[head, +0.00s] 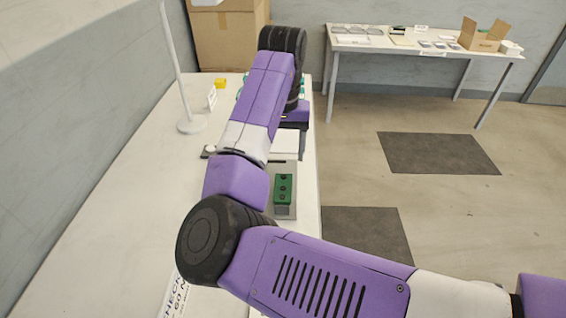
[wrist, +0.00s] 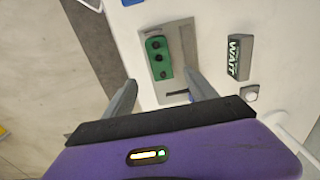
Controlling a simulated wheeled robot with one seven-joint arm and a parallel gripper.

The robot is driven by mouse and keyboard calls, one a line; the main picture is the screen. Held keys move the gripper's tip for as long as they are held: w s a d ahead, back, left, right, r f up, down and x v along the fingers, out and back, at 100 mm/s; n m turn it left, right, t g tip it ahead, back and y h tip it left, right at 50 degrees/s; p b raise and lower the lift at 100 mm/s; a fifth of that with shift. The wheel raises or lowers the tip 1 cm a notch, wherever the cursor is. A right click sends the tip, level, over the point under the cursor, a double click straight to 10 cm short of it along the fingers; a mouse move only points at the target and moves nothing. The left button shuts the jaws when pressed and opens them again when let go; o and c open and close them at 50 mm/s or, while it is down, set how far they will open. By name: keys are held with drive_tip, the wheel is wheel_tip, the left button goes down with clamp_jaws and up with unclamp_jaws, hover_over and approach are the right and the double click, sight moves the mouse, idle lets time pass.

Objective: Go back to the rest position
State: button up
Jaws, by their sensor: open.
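My gripper (wrist: 160,80) is open in the wrist view, its two grey fingers spread apart with nothing between the tips. Beyond the fingertips lies a green block (wrist: 158,57) with several dark round spots, on a grey plate (wrist: 188,42). The green block also shows in the head view (head: 284,190), on the white table (head: 125,215).
A dark block marked WAIT (wrist: 238,58) and a round white button (wrist: 250,93) are right of the plate. A white stand (head: 190,124) and a yellow item (head: 220,83) are on the table's far left. A cardboard box (head: 226,40) stands behind. Floor is open to the right.

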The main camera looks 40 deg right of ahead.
drive_tip(key=shift+r, duration=0.3)
idle(0.4)
